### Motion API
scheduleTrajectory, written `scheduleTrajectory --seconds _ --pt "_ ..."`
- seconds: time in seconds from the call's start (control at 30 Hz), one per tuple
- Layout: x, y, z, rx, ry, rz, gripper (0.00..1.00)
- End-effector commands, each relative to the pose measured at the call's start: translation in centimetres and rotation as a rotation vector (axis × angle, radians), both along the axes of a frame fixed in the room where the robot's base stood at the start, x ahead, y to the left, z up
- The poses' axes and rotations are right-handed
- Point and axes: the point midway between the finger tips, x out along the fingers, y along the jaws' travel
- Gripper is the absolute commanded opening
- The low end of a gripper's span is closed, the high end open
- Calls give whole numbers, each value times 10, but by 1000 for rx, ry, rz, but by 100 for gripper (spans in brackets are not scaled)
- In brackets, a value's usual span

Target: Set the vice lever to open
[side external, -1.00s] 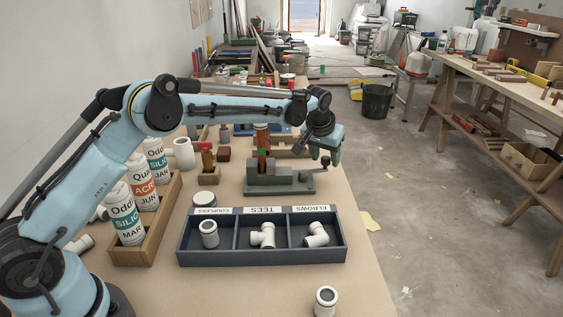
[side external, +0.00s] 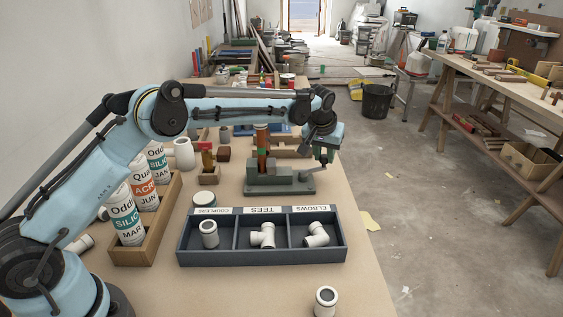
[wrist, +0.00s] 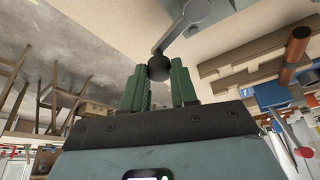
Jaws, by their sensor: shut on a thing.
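My gripper's green fingers (wrist: 158,79) are shut on this knob, one on each side.
A dark tray (side external: 178,247) holds white pipe fittings in compartments labelled couplers, tees and elbows. A wooden box (side external: 160,222) of tubes stands at left. A white fitting (side external: 326,300) stands near the front. Wooden blocks stand behind the vice. The bench's right edge is close to my gripper.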

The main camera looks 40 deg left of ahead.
Motion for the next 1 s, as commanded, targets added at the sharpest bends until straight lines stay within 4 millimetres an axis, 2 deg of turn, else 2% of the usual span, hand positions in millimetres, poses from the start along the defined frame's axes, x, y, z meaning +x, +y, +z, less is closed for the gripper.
scheduleTrajectory --seconds 0.53,1.0 --pt "8 28 1 3 -1 489 0" --pt "8 38 1 3 -1 659 0"
